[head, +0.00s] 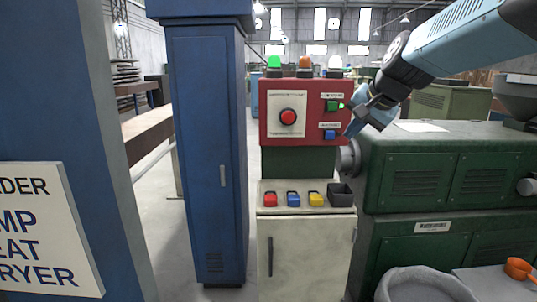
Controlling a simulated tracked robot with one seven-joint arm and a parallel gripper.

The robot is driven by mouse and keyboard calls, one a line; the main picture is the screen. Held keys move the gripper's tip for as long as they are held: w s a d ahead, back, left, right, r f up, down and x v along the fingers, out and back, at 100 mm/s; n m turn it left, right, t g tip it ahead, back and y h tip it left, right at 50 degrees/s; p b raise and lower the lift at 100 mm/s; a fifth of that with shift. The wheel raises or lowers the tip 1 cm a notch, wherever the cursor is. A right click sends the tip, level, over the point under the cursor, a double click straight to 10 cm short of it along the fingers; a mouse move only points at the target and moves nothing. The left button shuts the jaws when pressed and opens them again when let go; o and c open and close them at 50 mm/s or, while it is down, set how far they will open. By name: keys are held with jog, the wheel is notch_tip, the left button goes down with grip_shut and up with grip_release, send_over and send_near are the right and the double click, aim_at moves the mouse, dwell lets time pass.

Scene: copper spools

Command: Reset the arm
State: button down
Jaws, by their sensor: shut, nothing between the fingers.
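My gripper (348,106) is at the end of my blue and grey arm, which reaches in from the upper right. Its tips are at the right side of the red control panel (312,118), close to a green button (332,106). I cannot tell whether they touch the button. The gripper is shut and looks empty. A blue button (330,135) is below the green one, and a large red button (288,117) is on the panel's left part.
Green, orange and white lamps top the panel. Below it, a pale cabinet (283,255) bears red, blue and yellow pieces and a dark bin (341,195). A blue cabinet (203,150) stands left. A green machine (440,165), grey tub (425,285) and orange scoop (518,268) are right.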

jog(key=s+d+f+n+g+h, duration=0.1)
jog(key=s+f+n, duration=0.2)
jog(key=s, duration=0.7)
jog(key=s+d+f+n+h, duration=0.1)
jog(key=s+f+n+h, duration=0.1)
jog(key=s+f, duration=0.4)
jog(key=s+n, duration=0.1)
jog(key=s, duration=0.3)
jog(key=shift+s+f+g, duration=0.2)
jog(key=shift+s+g, duration=0.1)
jog(key=shift+g, duration=0.1)
jog(key=shift+s, duration=0.1)
